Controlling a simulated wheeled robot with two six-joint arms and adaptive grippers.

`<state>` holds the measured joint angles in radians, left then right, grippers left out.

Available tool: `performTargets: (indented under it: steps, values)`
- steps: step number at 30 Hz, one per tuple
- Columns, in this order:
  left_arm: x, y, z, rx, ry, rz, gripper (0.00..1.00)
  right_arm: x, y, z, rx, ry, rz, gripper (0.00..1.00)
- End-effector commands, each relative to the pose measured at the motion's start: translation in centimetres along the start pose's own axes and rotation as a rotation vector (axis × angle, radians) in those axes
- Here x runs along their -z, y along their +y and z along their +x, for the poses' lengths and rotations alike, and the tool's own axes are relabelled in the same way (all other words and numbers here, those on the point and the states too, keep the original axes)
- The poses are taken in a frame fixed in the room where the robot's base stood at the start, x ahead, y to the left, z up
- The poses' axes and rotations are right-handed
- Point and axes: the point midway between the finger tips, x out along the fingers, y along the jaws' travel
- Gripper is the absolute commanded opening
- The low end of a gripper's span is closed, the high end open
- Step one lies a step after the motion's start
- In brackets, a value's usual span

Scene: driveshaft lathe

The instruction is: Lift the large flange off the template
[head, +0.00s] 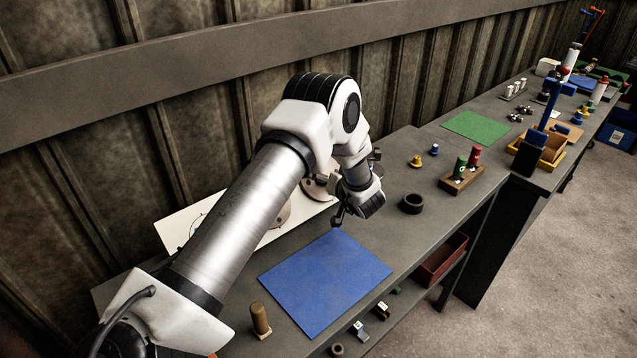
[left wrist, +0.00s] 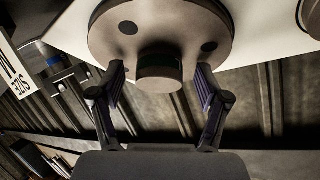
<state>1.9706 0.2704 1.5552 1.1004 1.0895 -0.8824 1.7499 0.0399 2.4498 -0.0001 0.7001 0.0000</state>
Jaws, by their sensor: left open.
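The large flange (left wrist: 160,25) is a grey-brown round disc with dark holes and a short round hub (left wrist: 160,72) in the left wrist view. My left gripper (left wrist: 160,80) is open, with one finger on each side of the hub and visible gaps between. In the head view my left gripper (head: 342,212) is at the right end of the white template (head: 178,230). My arm hides much of the template and partly covers the discs on it, one by the gripper (head: 316,186) and one further left (head: 283,215). My right gripper is not in view.
A blue mat (head: 325,280) lies in front of the template. A dark ring (head: 412,203) and a wooden block with green and red pegs (head: 462,178) stand to the right. A wooden peg (head: 260,318) stands at the left front. The wall is close behind the bench.

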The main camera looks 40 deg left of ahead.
Motion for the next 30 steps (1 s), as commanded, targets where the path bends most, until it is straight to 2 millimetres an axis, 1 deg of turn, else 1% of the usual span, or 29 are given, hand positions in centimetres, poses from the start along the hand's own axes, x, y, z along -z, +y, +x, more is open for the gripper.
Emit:
performTargets:
  steps: [5, 6, 8, 9, 12, 20, 30]
  values:
    - [0.0, 0.0, 0.0, 0.000, 0.000, 0.000, 0.75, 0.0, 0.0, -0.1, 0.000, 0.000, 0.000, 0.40]
    - [0.0, 0.0, 0.0, 0.000, 0.000, 0.000, 0.68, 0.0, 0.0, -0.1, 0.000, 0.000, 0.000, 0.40]
    - [0.0, 0.0, 0.0, 0.000, 0.000, 0.000, 0.47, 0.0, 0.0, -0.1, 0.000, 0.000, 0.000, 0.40]
    - [0.0, 0.0, 0.0, 0.000, 0.000, 0.000, 0.33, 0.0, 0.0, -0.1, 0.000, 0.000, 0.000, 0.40]
    - [0.0, 0.0, 0.0, 0.000, -0.001, 0.000, 0.00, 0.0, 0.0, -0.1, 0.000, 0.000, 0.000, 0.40]
    - [0.5, -0.1, -0.3, 0.000, 0.004, -0.003, 0.00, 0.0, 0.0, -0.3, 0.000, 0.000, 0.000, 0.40]
    - [1.1, -0.1, -1.5, 0.000, 0.004, -0.003, 0.00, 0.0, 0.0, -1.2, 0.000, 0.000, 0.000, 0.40]
